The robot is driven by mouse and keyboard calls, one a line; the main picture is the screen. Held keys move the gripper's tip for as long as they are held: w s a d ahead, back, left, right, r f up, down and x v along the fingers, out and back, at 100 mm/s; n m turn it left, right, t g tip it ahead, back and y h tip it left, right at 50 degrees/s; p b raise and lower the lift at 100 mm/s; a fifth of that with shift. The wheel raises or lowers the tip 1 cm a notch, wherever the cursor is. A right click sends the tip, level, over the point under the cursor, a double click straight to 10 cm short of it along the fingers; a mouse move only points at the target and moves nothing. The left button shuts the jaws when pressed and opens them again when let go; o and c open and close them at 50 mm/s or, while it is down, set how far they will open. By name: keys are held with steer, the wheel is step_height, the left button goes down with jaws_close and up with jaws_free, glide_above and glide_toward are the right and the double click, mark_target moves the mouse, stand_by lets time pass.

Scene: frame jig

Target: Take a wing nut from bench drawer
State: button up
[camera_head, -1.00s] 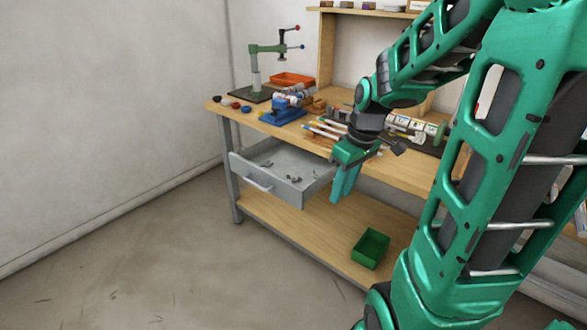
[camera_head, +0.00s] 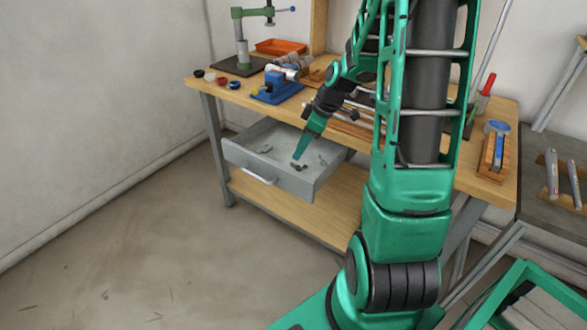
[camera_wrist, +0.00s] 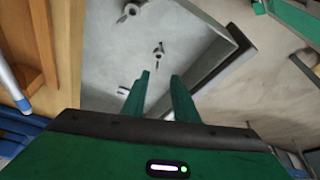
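The grey bench drawer (camera_head: 312,188) is pulled out under the bench top. Small dark metal pieces (camera_head: 265,149) lie on its floor in the head view. In the wrist view they show as wing nuts: one near the top (camera_wrist: 131,10), one (camera_wrist: 158,49) just beyond my fingertips, and one (camera_wrist: 123,91) left of the left finger. My gripper (camera_head: 299,156) points down into the drawer in the head view. In the wrist view its two green fingers (camera_wrist: 161,75) are apart with nothing seen between them. I cannot tell the height of the fingertips above the drawer floor.
The wooden bench top (camera_head: 222,95) overhangs the drawer close to my arm. It carries a blue vise (camera_head: 277,88), a green press (camera_head: 241,45) and an orange tray (camera_head: 281,46). The lower shelf (camera_head: 295,218) lies below the drawer. Open floor is at the left.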

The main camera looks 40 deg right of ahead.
mark_target(295, 166)
steer(key=shift+w+f, duration=0.15)
steer(key=shift+f, duration=0.75)
steer(key=shift+x, duration=2.2)
jaws_close()
